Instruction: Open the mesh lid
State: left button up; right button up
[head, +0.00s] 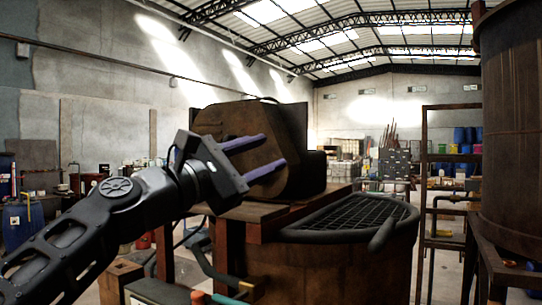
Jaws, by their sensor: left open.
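The mesh lid (345,216) is a dark grid in a thick dark rim. It lies flat over the top of a rusty brown vat (325,271) at the lower right of centre. A thick dark bar (383,233), which looks like a handle, sticks out at its right front. My left gripper (275,155) is open, with two purple fingers pointing right. It appears up and left of the lid, in front of the brown motor housing in the picture, and apart from the lid. Nothing shows between its fingers. My right gripper is not in view.
A bulky rusty housing (300,130) stands on a wooden-looking frame behind the lid. A tall rusty tank (510,120) rises at the right edge beside a metal ladder-like frame (424,200). Pipes (215,262) run at the vat's left. Open air lies above the lid.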

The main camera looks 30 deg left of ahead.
pick_arm(q)
jog(key=shift+b+v, duration=0.5)
jog(key=shift+v, duration=1.9)
jog(key=shift+r, duration=0.1)
